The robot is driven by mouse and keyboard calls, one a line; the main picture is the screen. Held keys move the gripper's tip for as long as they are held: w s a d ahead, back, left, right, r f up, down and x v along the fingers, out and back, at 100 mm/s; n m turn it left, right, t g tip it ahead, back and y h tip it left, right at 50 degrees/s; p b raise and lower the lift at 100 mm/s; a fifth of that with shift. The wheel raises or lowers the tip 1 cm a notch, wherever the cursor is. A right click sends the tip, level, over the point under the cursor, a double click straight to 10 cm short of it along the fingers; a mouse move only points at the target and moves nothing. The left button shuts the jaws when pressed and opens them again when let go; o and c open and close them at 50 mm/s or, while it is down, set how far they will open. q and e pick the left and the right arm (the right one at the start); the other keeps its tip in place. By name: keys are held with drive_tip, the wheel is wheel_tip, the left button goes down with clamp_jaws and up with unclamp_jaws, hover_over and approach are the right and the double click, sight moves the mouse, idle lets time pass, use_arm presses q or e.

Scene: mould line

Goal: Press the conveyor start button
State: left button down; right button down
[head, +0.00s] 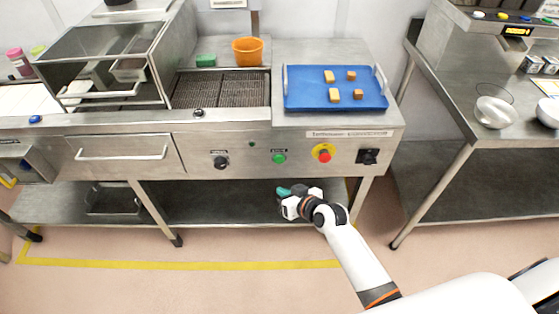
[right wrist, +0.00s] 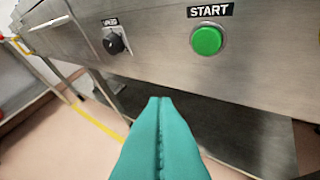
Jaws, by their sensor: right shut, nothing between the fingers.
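The green start button (head: 279,158) is on the front panel of the steel conveyor machine. In the right wrist view the button (right wrist: 207,41) sits under a black START label (right wrist: 210,10), at the upper right. My right gripper (head: 284,191) is in front of the panel and below the button in the head view. Its teal fingers (right wrist: 160,105) are shut together with nothing between them. The fingertips appear apart from the button, lower and to its left in the right wrist view. My left gripper is not in view.
A black speed knob (head: 220,162) is left of the button, and a red stop button (head: 324,154) on yellow is right of it. A blue tray (head: 300,101) with several small blocks and an orange bowl (head: 262,51) stand on top. A lower shelf (head: 230,205) runs beneath.

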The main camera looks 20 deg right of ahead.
drive_tip(key=shift+w+f, duration=0.1)
drive_tip(key=b, duration=0.4)
approach(276, 162)
wheel_tip(276, 162, down, 4)
drive_tip(key=w+a, duration=0.2)
drive_tip(key=a, duration=0.1)
drive_tip(key=shift+w+d+r+b, duration=0.15)
drive_tip(key=shift+w+r+b, duration=0.05)
drive_tip(key=shift+w, duration=0.2)
drive_tip(key=shift+w+d+r+b, duration=0.15)
drive_tip(key=shift+w+b, duration=0.05)
drive_tip(key=shift+w, duration=0.2)
idle(1.0)
drive_tip(key=shift+w+d, duration=0.1)
drive_tip(key=shift+w, duration=0.3)
drive_tip(key=shift+w+d+b, duration=0.15)
drive_tip(key=shift+w+b, duration=0.2)
drive_tip(key=shift+w, duration=0.05)
idle(0.5)
drive_tip(key=shift+s, duration=0.1)
drive_tip(key=shift+s+a+p, duration=0.25)
drive_tip(key=shift+s+p, duration=0.4)
drive_tip(key=shift+s, duration=0.05)
